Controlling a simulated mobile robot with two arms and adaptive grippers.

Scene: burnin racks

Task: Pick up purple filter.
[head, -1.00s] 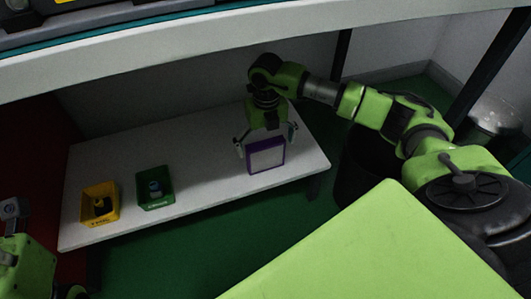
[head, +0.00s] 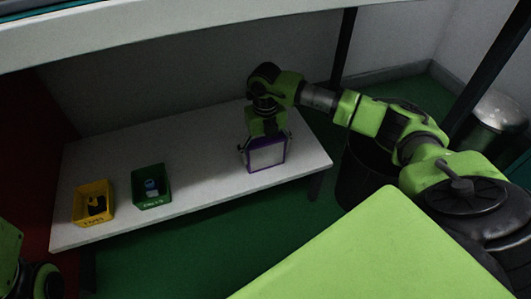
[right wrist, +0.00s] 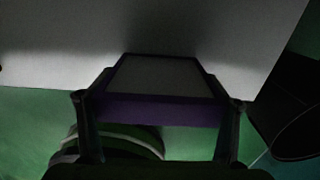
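The purple filter (head: 267,156), a purple frame around a pale panel, stands upright near the right end of the white lower shelf in the head view. My right gripper (head: 266,143) reaches down over it from above, with one finger at each side edge. In the right wrist view the purple filter (right wrist: 160,108) sits between the two fingers of the right gripper (right wrist: 160,101), which look closed in against its sides. The filter still appears to rest on the shelf. Only a piece of my left arm shows at the lower left; its gripper fingers are not visible.
A green bin (head: 152,202) and a yellow bin (head: 94,219), each with small items, stand on the left of the white shelf (head: 205,175). An upper shelf (head: 200,32) crosses above. A dark post and a metal bin (head: 497,112) are at right.

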